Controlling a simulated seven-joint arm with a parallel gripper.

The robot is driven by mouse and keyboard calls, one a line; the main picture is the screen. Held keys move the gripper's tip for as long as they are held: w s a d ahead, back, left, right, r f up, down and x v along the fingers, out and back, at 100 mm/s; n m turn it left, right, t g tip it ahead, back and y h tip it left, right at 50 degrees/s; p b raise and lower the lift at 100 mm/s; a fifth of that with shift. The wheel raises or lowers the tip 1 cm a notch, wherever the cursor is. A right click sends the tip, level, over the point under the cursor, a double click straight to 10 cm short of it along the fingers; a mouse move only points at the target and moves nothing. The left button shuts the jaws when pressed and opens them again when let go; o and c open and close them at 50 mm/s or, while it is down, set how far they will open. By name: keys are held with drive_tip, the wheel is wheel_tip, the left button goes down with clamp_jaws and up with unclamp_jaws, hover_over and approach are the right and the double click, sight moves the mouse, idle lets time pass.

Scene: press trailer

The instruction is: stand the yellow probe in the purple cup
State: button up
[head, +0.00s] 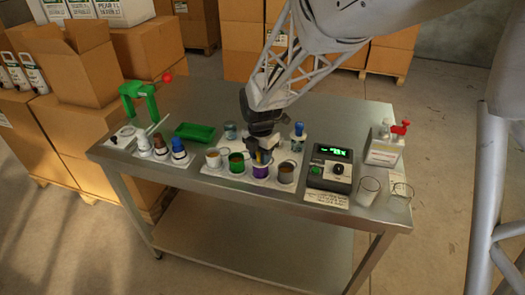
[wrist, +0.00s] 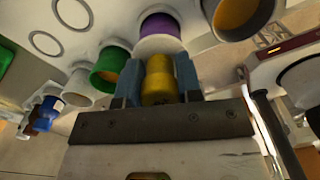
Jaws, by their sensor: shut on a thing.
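My gripper (head: 262,152) is shut on the yellow probe (wrist: 158,80), which sits between the two blue-grey fingers in the wrist view. The purple cup (head: 260,171) stands on the steel table, in a row of cups, between the green cup and a grey one. In the head view my gripper is just above and behind it. In the wrist view the purple cup (wrist: 160,25) lies just beyond the probe's visible end. The probe's lower end is not clearly shown, so I cannot tell whether it is inside the cup.
The green cup (head: 237,163) and a grey cup (head: 286,173) flank the purple cup closely. A blue-capped bottle (head: 298,137) stands behind on the right. A dark device with a green display (head: 330,169) is to the right, and a green tray (head: 194,132) to the left.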

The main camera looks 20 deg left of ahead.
drive_tip(key=shift+f, duration=0.15)
drive_tip(key=o, duration=0.6)
drive_tip(key=shift+o, duration=0.2)
drive_tip(key=shift+r, duration=5.5)
wheel_tip(320, 180, up, 9)
